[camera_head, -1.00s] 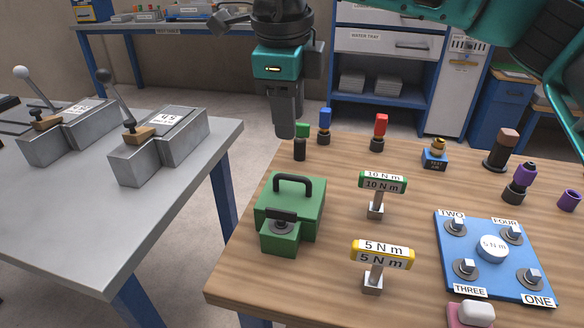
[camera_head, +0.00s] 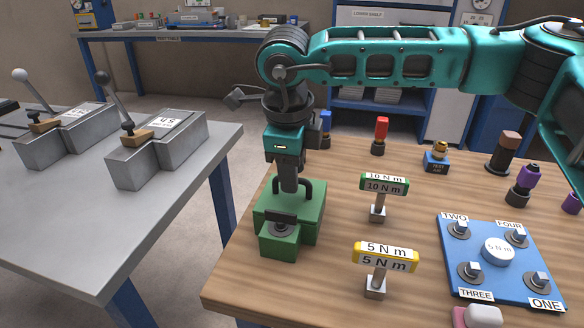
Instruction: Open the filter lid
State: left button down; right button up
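The filter appears to be the green box (camera_head: 310,220), with a black arched handle (camera_head: 307,188) on its lid and a dark latch with a round metal knob (camera_head: 281,228) on its front block. It stands at the left front of the wooden table, and the lid looks down. My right gripper (camera_head: 289,188) points straight down at the middle of the handle and hides its top bar. I cannot tell whether the fingers are around the handle or shut on it. My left gripper is not in view.
A green 10 N m tool (camera_head: 384,186) and a yellow 5 N m tool (camera_head: 386,257) stand right of the box. A blue plate (camera_head: 463,290) with several bolts lies further right. A grey table (camera_head: 60,225) with levered blocks is at left, across a gap.

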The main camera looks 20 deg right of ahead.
grip_shut()
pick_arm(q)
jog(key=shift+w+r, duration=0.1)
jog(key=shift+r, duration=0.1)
pick_arm(e)
jog(key=shift+r, duration=0.1)
dwell(0.3)
